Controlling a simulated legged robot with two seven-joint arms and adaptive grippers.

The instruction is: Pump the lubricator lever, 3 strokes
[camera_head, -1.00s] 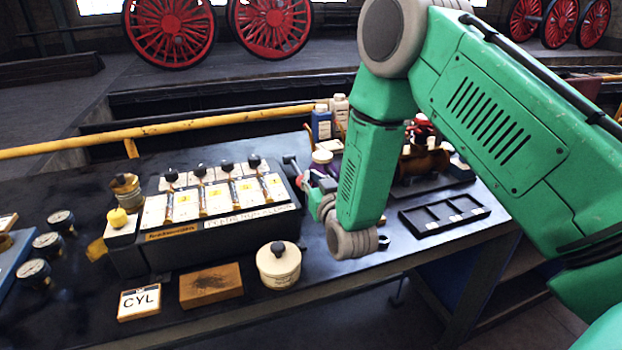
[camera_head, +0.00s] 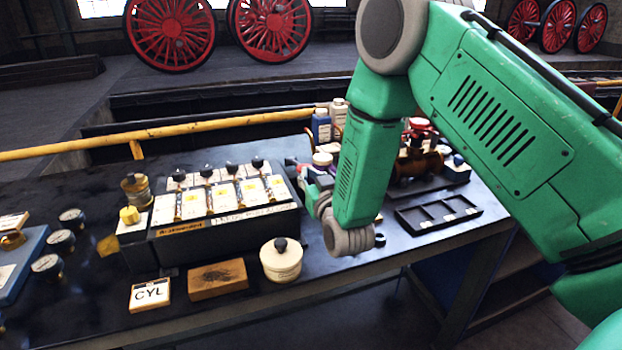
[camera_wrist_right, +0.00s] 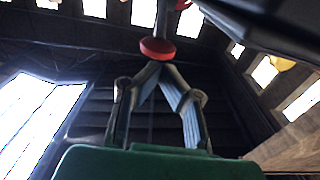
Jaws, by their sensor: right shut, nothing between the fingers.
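The lubricator (camera_head: 228,228) is a long black box on the bench, with a row of sight feeds and black knobs on top. Its lever (camera_wrist_right: 160,18) shows in the right wrist view as a grey rod with a red knob (camera_wrist_right: 157,48). My right gripper (camera_head: 305,172) is at the lubricator's right end, largely hidden by its own wrist in the head view. In the right wrist view its fingers (camera_wrist_right: 160,68) are shut and empty, their tips at the red knob; I cannot tell whether they touch it. My left gripper is not in view.
A cream lidded pot (camera_head: 281,262), a brown block (camera_head: 217,279) and a CYL card (camera_head: 150,294) lie in front of the lubricator. Bottles (camera_head: 321,126) stand behind my right arm. A black compartment tray (camera_head: 438,214) lies to the right. Round gauges (camera_head: 60,241) are at left.

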